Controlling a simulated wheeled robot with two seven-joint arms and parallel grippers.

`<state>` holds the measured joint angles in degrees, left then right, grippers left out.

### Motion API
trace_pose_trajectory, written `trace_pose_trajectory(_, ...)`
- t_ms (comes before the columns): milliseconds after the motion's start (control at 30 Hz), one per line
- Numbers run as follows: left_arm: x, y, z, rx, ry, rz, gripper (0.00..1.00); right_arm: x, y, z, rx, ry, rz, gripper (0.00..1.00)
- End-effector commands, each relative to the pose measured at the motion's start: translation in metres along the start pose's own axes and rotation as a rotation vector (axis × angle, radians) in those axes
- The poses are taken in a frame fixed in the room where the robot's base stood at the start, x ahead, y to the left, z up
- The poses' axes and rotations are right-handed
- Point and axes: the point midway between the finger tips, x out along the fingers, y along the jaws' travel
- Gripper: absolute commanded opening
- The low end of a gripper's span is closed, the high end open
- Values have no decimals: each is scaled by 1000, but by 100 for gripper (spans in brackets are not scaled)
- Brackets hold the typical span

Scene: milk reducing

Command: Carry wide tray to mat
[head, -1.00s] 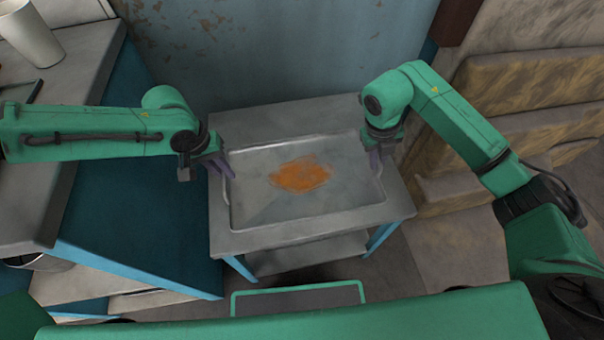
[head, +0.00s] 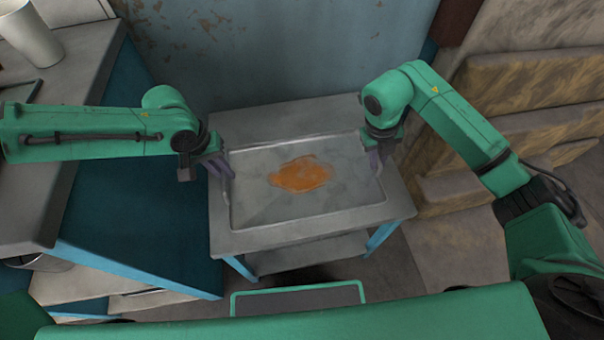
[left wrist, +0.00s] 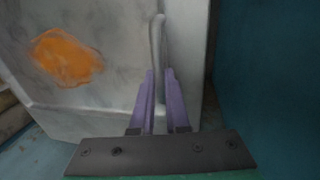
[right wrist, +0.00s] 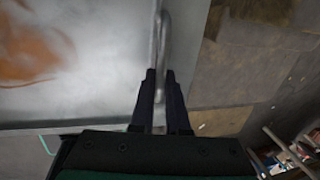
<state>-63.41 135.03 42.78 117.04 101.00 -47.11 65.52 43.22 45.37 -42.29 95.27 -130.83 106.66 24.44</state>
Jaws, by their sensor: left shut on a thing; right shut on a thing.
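The wide grey metal tray (head: 300,215) lies over the small grey table, with an orange patch (head: 300,174) on its floor. I cannot tell whether it rests on the table or hangs just above it. My left gripper (head: 226,168) is shut on the tray's left handle (left wrist: 157,50), seen between purple fingers in the left wrist view. My right gripper (head: 376,158) is shut on the tray's right handle (right wrist: 157,50), seen between its fingers in the right wrist view. I cannot make out a separate mat; the orange patch may be a mark or a spill.
The small table (head: 260,113) has a lower shelf and blue legs. A grey counter (head: 95,80) with a pale cup (head: 32,35) stands at the left. A worn blue wall (head: 270,50) is behind. Tan stepped blocks (head: 530,100) are at the right.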

Motion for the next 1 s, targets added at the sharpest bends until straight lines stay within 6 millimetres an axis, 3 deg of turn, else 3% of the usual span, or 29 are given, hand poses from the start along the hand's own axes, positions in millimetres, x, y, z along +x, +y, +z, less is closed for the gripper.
trace_pose_trajectory(367,-2,0,-1,0,3,0,0,-2,-1,0,2,-1,-1,0)
trace_pose_trajectory(767,-50,10,-1,0,2,-1,0,-50,-11,0,2,-1,-2,0)
trace_pose_trajectory(1000,-50,10,-1,0,1,-1,0,-50,-11,0,2,0,-2,0)
